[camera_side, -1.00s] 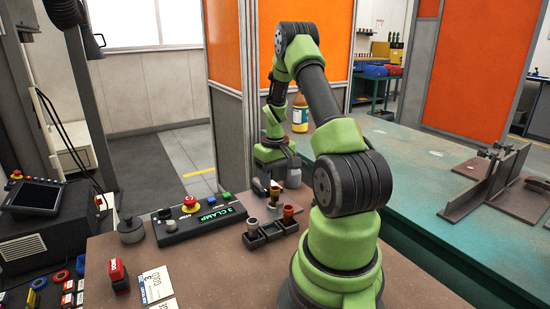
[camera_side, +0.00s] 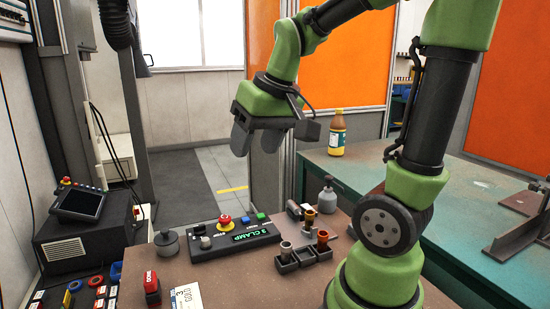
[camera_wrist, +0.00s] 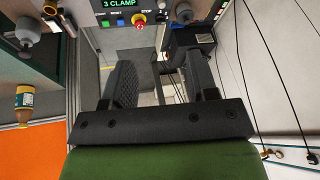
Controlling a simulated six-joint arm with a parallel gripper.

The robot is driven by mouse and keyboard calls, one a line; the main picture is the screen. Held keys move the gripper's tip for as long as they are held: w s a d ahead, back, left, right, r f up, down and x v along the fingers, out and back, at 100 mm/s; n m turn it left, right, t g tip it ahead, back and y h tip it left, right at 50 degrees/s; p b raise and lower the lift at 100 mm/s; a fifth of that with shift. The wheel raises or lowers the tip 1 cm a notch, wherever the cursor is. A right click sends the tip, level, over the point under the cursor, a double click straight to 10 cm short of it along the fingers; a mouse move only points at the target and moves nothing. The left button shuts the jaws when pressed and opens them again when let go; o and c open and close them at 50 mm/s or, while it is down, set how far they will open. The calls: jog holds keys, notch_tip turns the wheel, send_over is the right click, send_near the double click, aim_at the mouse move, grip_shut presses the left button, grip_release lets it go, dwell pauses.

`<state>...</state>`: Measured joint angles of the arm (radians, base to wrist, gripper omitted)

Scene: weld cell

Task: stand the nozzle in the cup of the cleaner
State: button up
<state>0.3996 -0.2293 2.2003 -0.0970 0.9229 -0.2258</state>
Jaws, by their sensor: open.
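My gripper (camera_side: 255,142) is open and empty, raised high above and left of the bench's small parts; its two dark fingers also show in the wrist view (camera_wrist: 160,85), well apart with nothing between. Which piece is the nozzle, and whether one stands in the cleaner's cup, is too small to tell.
The clamp panel (camera_side: 235,238) with a red stop button (camera_side: 225,222) lies left of the rack. A grey bottle (camera_side: 327,196) stands behind the grey block. A red-topped block (camera_side: 151,284) is at the front. The air around my gripper is free.

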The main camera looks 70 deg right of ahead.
jog(key=s+a+r+n+t+y, duration=0.1)
jog(key=s+a+t+y, duration=0.1)
jog(key=s+a, duration=0.5)
jog(key=a, duration=0.3)
jog(key=shift+r+n+t+y, duration=0.2)
jog(key=shift+n+t+y, duration=0.1)
jog(key=shift+n, duration=0.1)
